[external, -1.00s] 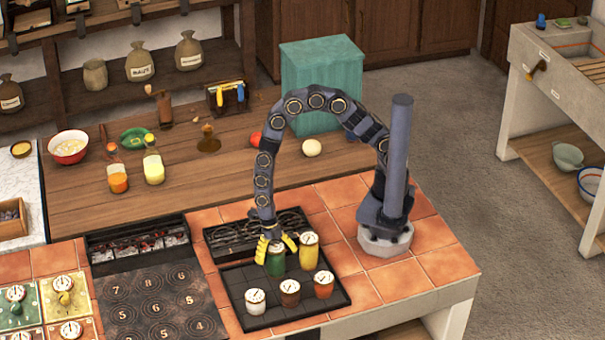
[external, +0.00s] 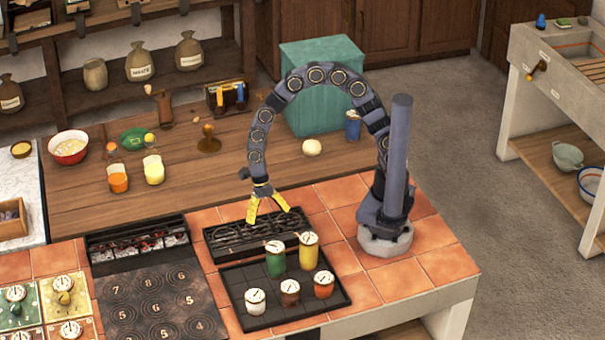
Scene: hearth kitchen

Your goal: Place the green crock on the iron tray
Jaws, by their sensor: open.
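The green crock (external: 275,263) stands upright on the dark iron tray (external: 262,321), in its back row, just left of the yellow crock (external: 308,254). Its pale lid with a dial-like mark faces up. My gripper (external: 267,214) is open and empty, with yellow fingers spread. It is above and behind the green crock, over the dark grate, and apart from the crock. A white crock (external: 255,303), a brown crock (external: 290,294) and an orange crock (external: 324,286) stand in front on the same tray.
A dark grate (external: 230,246) lies behind the tray. A hotplate with numbered rings (external: 150,305) is to the left. Orange and yellow bottles (external: 118,180) and a red bowl (external: 68,150) stand on the wooden counter. Terracotta tiles (external: 385,290) right of the tray are bare.

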